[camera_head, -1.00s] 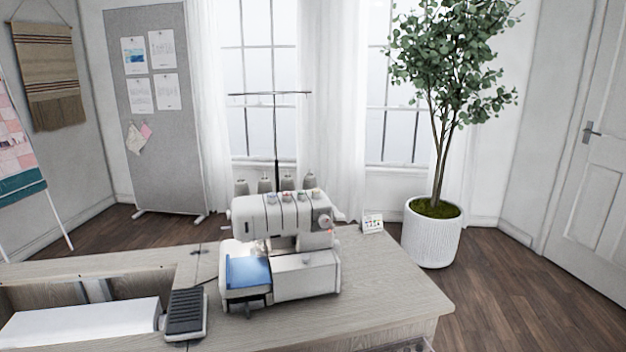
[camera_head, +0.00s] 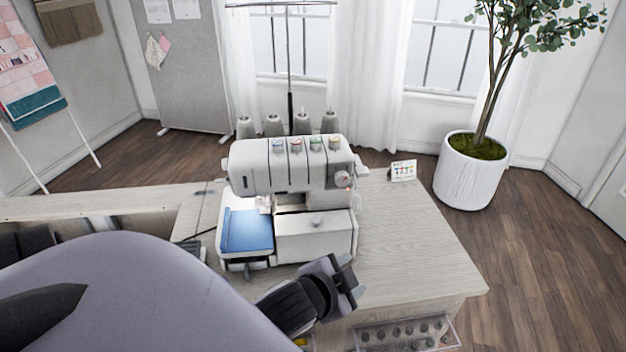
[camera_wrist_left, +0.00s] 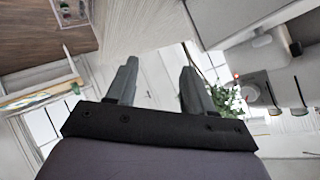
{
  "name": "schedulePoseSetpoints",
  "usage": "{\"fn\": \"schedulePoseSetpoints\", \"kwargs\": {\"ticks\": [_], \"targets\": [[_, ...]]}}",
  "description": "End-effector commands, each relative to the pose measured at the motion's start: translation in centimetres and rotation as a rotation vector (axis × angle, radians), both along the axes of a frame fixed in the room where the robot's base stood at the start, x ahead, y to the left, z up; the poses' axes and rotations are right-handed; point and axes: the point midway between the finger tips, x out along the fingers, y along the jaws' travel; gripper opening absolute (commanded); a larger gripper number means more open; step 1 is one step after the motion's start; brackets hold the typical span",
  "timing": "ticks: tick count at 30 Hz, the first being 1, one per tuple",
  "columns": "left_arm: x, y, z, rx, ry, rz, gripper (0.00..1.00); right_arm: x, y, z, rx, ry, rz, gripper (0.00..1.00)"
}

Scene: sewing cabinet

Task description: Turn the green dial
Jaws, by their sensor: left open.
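The white serger sewing machine (camera_head: 315,235) stands on the wooden cabinet top. A row of small coloured dials sits along its upper front edge. The green dial (camera_head: 316,144) appears to be the third from the left, between a red dial (camera_head: 296,145) and another dial at the right end. My left gripper (camera_head: 355,279) is open and empty, in front of and below the machine's right front corner, well apart from the dials. In the left wrist view its two fingers (camera_wrist_left: 160,70) are spread, with the machine (camera_wrist_left: 255,22) to the right. My right gripper is not in view.
Thread cones (camera_head: 301,124) and a tall thread stand (camera_head: 291,75) rise behind the dials. A small card (camera_head: 403,171) stands at the back right. The table's right side (camera_head: 420,245) is clear.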

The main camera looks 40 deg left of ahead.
Motion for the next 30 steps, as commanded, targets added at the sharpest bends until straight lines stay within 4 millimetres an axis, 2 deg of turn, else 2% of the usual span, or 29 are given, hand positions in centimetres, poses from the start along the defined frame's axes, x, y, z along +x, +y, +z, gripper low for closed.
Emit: {"fn": "schedulePoseSetpoints", "kwargs": {"ticks": [1, 6, 9, 12, 15, 19, 23, 26, 29, 30], "targets": [[2.2, 0.1, 1.7, 0.071, -0.086, -0.04, 0.52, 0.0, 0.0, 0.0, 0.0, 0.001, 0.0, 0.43], [8.8, -0.7, 8.4, 0.368, -0.415, -0.218, 0.52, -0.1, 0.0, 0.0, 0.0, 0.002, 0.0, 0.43], [11.9, -2.1, 12.6, 0.584, -0.616, -0.347, 0.52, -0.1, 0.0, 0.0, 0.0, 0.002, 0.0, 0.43], [14.0, -3.8, 16.2, 0.812, -0.799, -0.483, 0.52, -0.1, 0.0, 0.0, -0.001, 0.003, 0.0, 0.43], [15.4, -5.6, 18.9, 1.05, -0.959, -0.63, 0.52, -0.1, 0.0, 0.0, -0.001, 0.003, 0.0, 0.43], [16.5, -7.2, 20.8, 1.364, -1.123, -0.84, 0.52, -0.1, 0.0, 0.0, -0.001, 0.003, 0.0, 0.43], [17.4, -7.2, 21.1, 1.669, -1.222, -1.079, 0.52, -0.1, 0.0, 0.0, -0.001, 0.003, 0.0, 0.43], [18.1, -5.7, 20.7, 1.885, -1.246, -1.286, 0.52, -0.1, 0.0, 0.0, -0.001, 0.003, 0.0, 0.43], [18.6, -2.7, 20.1, 2.067, -1.22, -1.519, 0.52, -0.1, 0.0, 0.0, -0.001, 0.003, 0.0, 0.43], [18.7, -1.1, 19.9, 2.126, -1.195, -1.619, 0.52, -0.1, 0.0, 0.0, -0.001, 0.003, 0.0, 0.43]]}}
